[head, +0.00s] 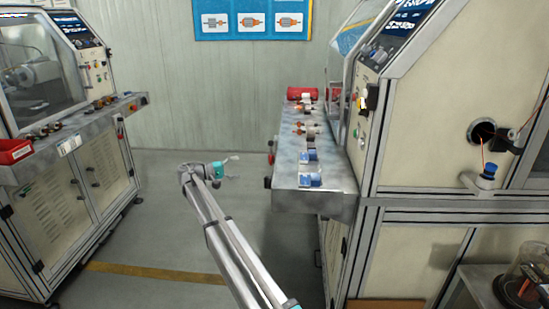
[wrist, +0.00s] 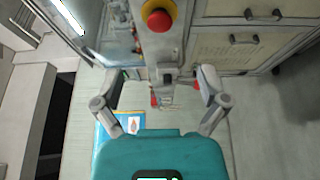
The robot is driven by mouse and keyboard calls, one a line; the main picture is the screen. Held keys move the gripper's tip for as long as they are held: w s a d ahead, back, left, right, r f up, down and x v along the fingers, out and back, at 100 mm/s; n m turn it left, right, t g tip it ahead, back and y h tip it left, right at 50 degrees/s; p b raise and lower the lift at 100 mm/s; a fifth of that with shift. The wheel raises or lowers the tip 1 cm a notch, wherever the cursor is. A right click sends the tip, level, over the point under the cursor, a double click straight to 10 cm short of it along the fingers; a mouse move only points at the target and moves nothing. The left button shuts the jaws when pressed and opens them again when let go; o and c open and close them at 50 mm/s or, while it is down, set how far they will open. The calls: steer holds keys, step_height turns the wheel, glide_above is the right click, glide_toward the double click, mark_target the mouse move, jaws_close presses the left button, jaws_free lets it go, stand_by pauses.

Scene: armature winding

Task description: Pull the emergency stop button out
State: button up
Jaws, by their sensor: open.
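The emergency stop button (wrist: 158,18) is a round red knob on a yellow collar, at the top of the wrist view. It sits on a grey metal face. My gripper (wrist: 158,76) is open and empty, its two fingers spread wide. In the wrist view the button appears beyond the fingertips and apart from them. In the head view my gripper (head: 231,167) is in the aisle, left of the right machine's shelf. A small red part (head: 271,158) shows on that shelf's left edge; I cannot tell whether it is the same button.
The right machine's shelf (head: 338,201) carries several small parts and a red object (head: 301,93). The left machine (head: 84,171) has a red bin (head: 14,150) on its ledge. The floor (head: 160,235) between the machines is clear. A blue poster (head: 252,37) hangs on the back wall.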

mark_target(271, 160)
steer(key=shift+w+a, duration=0.1)
steer(key=shift+w, duration=0.35)
steer(key=shift+w+d, duration=0.1)
steer(key=shift+d, duration=0.1)
steer(key=x, duration=1.3)
steer(key=shift+d, duration=0.3)
jaws_close()
steer(key=shift+a, duration=0.65)
jaws_free()
